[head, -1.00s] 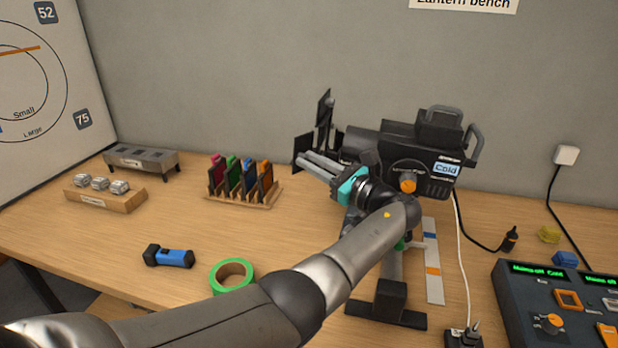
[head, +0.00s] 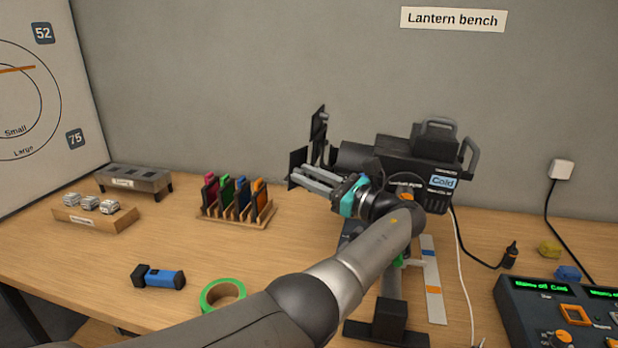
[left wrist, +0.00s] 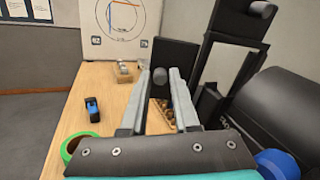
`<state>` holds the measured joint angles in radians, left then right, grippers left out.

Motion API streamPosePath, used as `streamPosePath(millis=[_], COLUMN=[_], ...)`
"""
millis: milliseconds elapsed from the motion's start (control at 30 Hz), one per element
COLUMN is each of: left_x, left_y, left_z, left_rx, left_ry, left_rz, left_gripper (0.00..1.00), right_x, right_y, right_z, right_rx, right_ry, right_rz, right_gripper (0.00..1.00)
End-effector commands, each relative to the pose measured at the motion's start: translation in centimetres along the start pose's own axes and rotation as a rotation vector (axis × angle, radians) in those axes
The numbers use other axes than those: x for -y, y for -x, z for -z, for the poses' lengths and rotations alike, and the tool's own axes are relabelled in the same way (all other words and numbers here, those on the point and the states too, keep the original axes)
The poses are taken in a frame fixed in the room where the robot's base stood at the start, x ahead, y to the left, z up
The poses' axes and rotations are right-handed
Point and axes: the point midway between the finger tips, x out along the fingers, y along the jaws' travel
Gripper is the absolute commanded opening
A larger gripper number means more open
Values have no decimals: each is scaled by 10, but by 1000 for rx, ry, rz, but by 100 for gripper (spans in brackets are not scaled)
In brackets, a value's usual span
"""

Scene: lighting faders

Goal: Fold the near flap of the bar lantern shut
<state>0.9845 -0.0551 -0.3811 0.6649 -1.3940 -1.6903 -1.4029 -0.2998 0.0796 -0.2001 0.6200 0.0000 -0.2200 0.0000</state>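The bar lantern (head: 405,160) is a black lamp body with a "Cold" display, mounted on a stand at the right of the bench. Dark flaps stand out at its left end. The near flap (head: 298,160) is a small black plate; in the left wrist view the near flap (left wrist: 178,55) stands open just ahead of my fingers. A grey knob (left wrist: 159,77) on it shows between the fingertips. My left gripper (head: 298,177) is open, fingers apart at this flap; it also shows in the left wrist view (left wrist: 160,80). I cannot tell whether it touches. My right gripper is out of view.
A tall upright flap (head: 318,132) stands behind the near one. A rack of coloured frames (head: 236,216), a blue torch (head: 160,278) and green tape (head: 208,298) lie left. A control desk (head: 545,310) and cables are right. Bench between rack and lantern is clear.

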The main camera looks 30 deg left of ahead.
Motion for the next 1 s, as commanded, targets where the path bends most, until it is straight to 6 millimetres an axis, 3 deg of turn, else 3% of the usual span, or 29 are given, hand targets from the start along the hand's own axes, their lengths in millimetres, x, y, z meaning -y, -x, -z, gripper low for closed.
streamPosePath(millis=[200,567,667,1000], left_x=[0,0,0,0], left_y=[0,11,28,109], left_z=[1,2,2,3], left_rx=[-2,-4,-4,-2], left_ry=[-1,-1,-1,-1], left_rz=[1,3,5,5], left_gripper=[52,52,52,52], right_x=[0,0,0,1], right_y=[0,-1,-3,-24], right_z=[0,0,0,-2], right_rx=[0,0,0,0], right_ry=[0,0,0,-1], right_rz=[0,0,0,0], right_gripper=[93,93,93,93])
